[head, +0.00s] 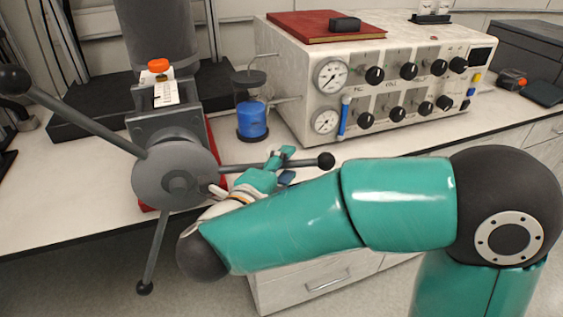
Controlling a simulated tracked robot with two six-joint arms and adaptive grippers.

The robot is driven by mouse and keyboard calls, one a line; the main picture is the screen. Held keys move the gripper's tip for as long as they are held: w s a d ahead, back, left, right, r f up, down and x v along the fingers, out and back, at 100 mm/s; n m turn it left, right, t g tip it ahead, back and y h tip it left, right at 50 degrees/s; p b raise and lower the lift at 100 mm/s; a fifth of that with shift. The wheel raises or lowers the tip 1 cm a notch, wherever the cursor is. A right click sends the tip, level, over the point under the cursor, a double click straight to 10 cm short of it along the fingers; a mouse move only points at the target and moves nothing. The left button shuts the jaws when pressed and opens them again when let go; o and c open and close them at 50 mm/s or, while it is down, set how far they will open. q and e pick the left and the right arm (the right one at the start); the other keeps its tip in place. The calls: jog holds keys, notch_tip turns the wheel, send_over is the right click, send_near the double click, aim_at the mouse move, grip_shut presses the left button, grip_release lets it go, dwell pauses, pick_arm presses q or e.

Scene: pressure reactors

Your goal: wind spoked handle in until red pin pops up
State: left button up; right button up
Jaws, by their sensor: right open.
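The spoked handle (176,176) is a grey hub with dark rods ending in black balls, on the front of the grey reactor at the left. One spoke points right, one up-left and one down. An orange-red cap (158,66) sits on the reactor above a white scale plate (166,94); I cannot tell whether it is the red pin. My right gripper (284,166) is open close to the right-pointing spoke, just left of its black ball (326,161). Whether it touches the spoke cannot be told. My left gripper is out of view.
A blue-filled glass vessel (252,119) stands behind the gripper. A control box (385,85) with gauges and knobs fills the back middle, with a red book (326,27) on top.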

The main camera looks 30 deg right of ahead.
jog(key=shift+w+d, duration=0.15)
jog(key=shift+d, duration=0.05)
grip_shut()
jog(key=shift+a+f, duration=0.1)
jog(key=shift+f, duration=0.05)
